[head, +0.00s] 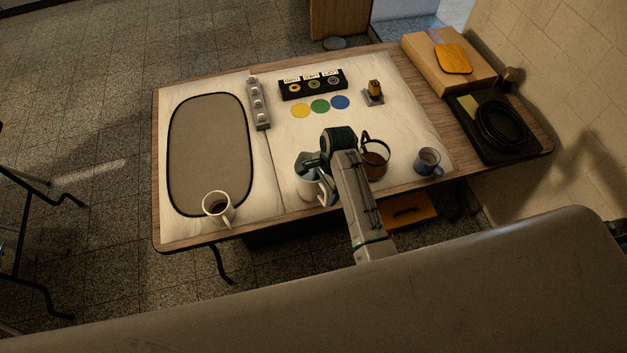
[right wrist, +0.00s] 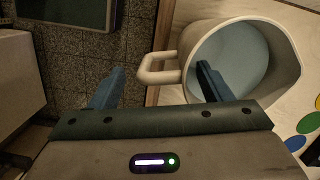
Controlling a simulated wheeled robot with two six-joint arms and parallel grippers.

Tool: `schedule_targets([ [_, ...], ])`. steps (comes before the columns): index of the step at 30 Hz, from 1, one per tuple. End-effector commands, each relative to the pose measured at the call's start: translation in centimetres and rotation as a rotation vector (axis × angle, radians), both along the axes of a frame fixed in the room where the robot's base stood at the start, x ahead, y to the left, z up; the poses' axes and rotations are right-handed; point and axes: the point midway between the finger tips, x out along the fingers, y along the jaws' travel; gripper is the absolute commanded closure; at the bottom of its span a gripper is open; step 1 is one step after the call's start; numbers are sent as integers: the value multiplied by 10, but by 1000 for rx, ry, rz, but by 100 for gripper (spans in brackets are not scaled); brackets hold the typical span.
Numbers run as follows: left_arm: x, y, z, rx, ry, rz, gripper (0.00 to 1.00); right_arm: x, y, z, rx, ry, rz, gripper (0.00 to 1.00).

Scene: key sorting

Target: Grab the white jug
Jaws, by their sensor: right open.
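The white jug (head: 307,190) stands near the front edge of the table, partly hidden by my right arm. In the right wrist view the jug (right wrist: 288,75) shows its open mouth, pale inside, with its handle (right wrist: 158,70) towards the left. My right gripper (head: 311,163) is over the jug, open and empty. In the right wrist view one blue finger overlaps the jug's mouth and the other is left of the handle, so the handle shows between the fingers. I cannot tell whether the finger is inside the jug or above it. My left gripper is not in view.
A glass pot with brown contents (head: 375,158) stands close right of my right gripper. A blue mug (head: 428,161) is farther right, a white cup (head: 217,207) at front left. Coloured discs (head: 320,106) and a black key holder (head: 313,85) lie behind.

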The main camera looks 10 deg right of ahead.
Motion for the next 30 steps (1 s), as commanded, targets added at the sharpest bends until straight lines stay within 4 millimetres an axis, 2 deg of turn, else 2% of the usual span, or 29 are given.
schedule_targets([
  [8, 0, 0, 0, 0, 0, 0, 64, 0, 0, -3, 0, -1, 0, 30],
  [18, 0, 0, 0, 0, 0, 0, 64, 0, 0, -3, 0, -1, 0, 97],
  [19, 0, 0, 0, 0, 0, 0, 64, 0, 0, -3, 0, -1, 0, 100],
  [30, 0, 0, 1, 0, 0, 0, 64, 3, 1, 1, 1, -5, 0, 100],
])
